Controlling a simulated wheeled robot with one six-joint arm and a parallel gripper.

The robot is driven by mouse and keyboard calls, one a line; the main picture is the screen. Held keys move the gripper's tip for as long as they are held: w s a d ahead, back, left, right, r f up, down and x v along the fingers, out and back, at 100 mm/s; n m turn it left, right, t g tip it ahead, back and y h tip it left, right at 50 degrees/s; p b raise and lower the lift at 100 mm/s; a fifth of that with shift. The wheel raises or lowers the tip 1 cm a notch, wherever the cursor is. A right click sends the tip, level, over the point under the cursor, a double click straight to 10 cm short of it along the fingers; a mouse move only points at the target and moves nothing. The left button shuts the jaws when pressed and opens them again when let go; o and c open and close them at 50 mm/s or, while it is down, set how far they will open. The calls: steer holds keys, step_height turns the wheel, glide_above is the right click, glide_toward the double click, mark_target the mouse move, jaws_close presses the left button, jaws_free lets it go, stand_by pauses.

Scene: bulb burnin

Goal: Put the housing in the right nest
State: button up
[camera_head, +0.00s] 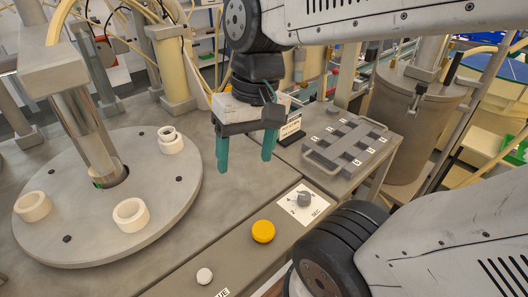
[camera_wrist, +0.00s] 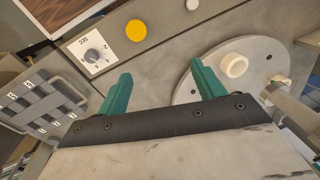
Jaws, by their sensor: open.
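A grey round turntable (camera_head: 95,205) fills the left of the head view and carries white ring-shaped nests. The right front nest (camera_head: 130,214) and the left nest (camera_head: 34,206) look empty. The back right nest (camera_head: 171,143) has a smaller white ring at its top; I cannot tell whether that is a separate housing. One white ring (camera_wrist: 233,65) shows on the turntable in the wrist view. My gripper (camera_head: 245,160) hangs over the bench right of the turntable, teal fingers down. It is open and empty, also in the wrist view (camera_wrist: 161,78). No housing is clearly identifiable.
A grey slotted rack (camera_head: 346,147) with lettered labels stands right of my gripper. A dial (camera_head: 304,199), a yellow button (camera_head: 263,231) and a white button (camera_head: 204,275) sit along the front panel. A metal column (camera_head: 85,130) rises over the turntable.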

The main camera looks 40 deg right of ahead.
steer(key=s+d+n+h, duration=0.1)
steer(key=s+d+n+t, duration=0.1)
steer(key=shift+s+h, duration=0.4)
steer(key=shift+c, duration=0.3)
stand_by(1.8)
